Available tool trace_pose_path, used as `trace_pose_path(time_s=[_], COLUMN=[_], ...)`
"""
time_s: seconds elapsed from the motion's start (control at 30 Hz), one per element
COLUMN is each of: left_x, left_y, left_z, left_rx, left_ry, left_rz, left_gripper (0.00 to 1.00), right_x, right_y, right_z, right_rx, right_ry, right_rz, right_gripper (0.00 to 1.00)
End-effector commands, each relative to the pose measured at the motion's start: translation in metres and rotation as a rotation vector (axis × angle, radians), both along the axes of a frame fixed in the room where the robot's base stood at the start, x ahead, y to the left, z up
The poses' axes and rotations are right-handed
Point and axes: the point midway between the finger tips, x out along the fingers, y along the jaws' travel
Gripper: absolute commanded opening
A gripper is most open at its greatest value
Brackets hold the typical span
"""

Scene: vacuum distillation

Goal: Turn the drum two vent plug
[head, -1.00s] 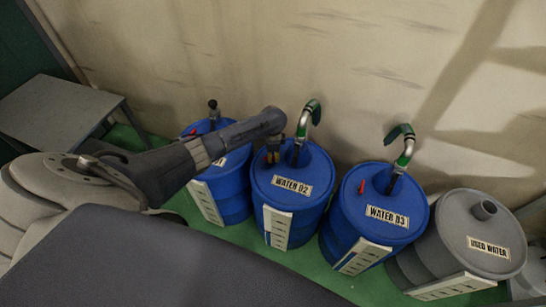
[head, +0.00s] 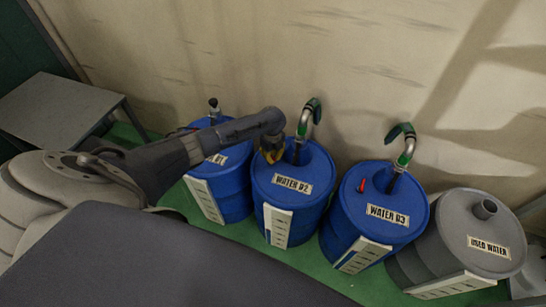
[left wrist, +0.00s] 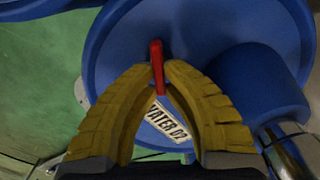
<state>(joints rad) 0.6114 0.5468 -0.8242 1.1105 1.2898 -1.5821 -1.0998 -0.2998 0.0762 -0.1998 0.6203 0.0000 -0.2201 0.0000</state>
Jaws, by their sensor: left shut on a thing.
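Drum two is the blue drum labelled WATER 02 (head: 290,205), second from the left in the head view. Its red vent plug (left wrist: 157,62) shows in the left wrist view between my yellow fingertips; in the head view my gripper hides it. My left gripper (head: 271,154) points down over the top of drum two, and it also shows in the left wrist view (left wrist: 159,68). Its curved fingers are closed in on the red plug, one on each side. My right gripper is not in view.
A metal pipe with a green-handled bend (head: 305,120) rises from drum two close beside my gripper. Another blue drum (head: 225,190) stands left, the WATER 03 drum (head: 375,228) right, then a grey USED WATER drum (head: 450,240). A grey table (head: 65,110) stands at far left.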

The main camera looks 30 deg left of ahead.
Motion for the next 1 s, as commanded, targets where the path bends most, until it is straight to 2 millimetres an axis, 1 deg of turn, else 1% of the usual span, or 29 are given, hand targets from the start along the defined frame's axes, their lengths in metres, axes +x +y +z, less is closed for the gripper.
trace_pose_path(time_s=[0.6, 1.0], left_x=[-0.0059, -0.0077], left_y=[0.0045, 0.0081], left_z=[-0.0002, -0.0002], left_rx=[0.002, 0.001], left_ry=[0.002, 0.001], left_rz=[-0.585, -0.895], left_gripper=[0.0, 0.0], right_x=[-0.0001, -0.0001], right_y=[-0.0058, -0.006], right_z=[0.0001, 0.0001], right_rx=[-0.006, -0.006], right_ry=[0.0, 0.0], right_rz=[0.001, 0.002], right_gripper=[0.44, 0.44])
